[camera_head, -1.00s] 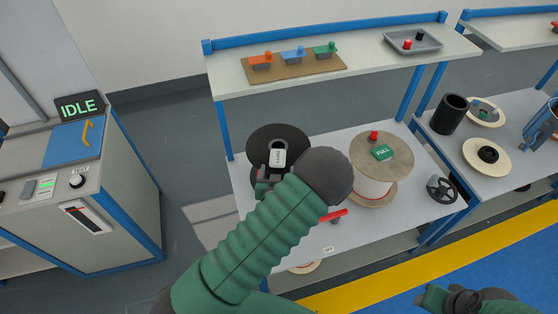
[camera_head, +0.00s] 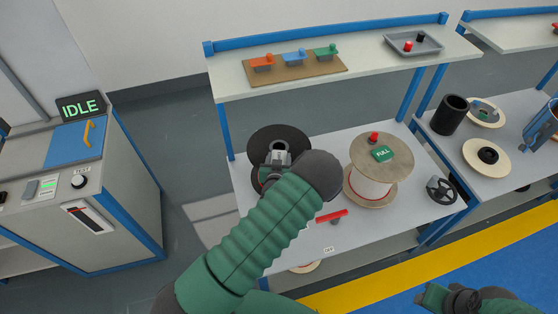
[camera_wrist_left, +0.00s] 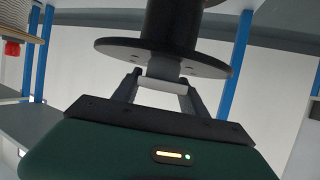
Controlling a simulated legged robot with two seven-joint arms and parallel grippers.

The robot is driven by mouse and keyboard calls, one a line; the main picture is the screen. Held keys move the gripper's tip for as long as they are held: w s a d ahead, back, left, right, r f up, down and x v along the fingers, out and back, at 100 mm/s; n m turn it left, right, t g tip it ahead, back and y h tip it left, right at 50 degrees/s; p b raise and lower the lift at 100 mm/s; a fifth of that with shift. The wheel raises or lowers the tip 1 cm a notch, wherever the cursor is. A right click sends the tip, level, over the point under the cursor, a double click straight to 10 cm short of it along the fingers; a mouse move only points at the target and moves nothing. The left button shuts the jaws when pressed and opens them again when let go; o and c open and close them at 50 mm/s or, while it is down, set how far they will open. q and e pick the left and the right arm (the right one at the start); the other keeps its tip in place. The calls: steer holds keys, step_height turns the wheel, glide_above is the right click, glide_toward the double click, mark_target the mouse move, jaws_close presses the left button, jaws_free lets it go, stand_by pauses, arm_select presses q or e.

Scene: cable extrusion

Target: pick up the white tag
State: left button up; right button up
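The white tag (camera_head: 279,147) is at the black spool (camera_head: 261,139) on the lower shelf, partly covered by my left gripper (camera_head: 279,153). In the left wrist view the white tag (camera_wrist_left: 163,86) spans the space between the two fingers of my left gripper (camera_wrist_left: 160,84), just below the black flange. The fingers stand apart, one at each end of the tag. I see no clear gap, but cannot tell whether they press on it. My right gripper (camera_head: 437,297) is at the bottom right, away from the shelf; its fingers are unclear.
A wooden spool (camera_head: 371,185) with a green FULL tag (camera_head: 382,154) stands right of the black spool. A red-handled tool (camera_head: 332,215) lies in front. The upper shelf (camera_head: 365,61) overhangs behind. A machine (camera_head: 85,185) marked IDLE stands at the left.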

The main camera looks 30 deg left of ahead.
arm_select(q)
steer(key=c, duration=0.7)
